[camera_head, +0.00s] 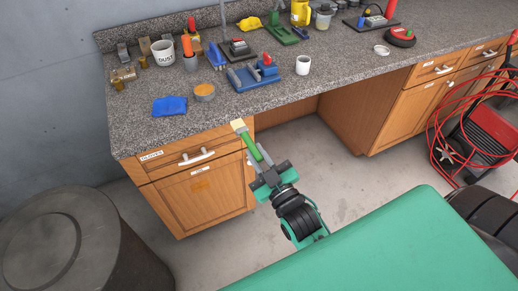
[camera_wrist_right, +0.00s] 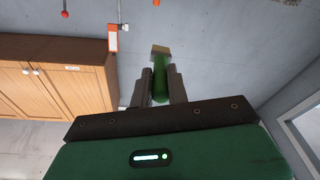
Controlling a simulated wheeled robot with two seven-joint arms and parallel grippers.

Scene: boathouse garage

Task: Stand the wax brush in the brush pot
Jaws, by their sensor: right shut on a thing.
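The wax brush has a green handle (camera_head: 250,144) and a pale bristle head (camera_head: 238,126). My right gripper (camera_head: 259,160) is shut on the handle and holds the brush tilted, bristles outward, in front of the counter edge. The right wrist view also shows the brush (camera_wrist_right: 160,76) between the two fingers. A plain white pot (camera_head: 303,66) stands upright on the counter, apart from the brush; I cannot tell if it is the brush pot. A white pot marked DUST (camera_head: 163,54) stands farther left. My left gripper is not in view.
On the counter (camera_head: 225,118) are a blue cloth (camera_head: 170,106), a bowl of orange stuff (camera_head: 204,92), a blue tool tray (camera_head: 254,82) and a grey holder (camera_head: 191,63) with an orange-handled tool. A dark barrel (camera_head: 60,240) stands at lower left. The counter's front strip is mostly clear.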

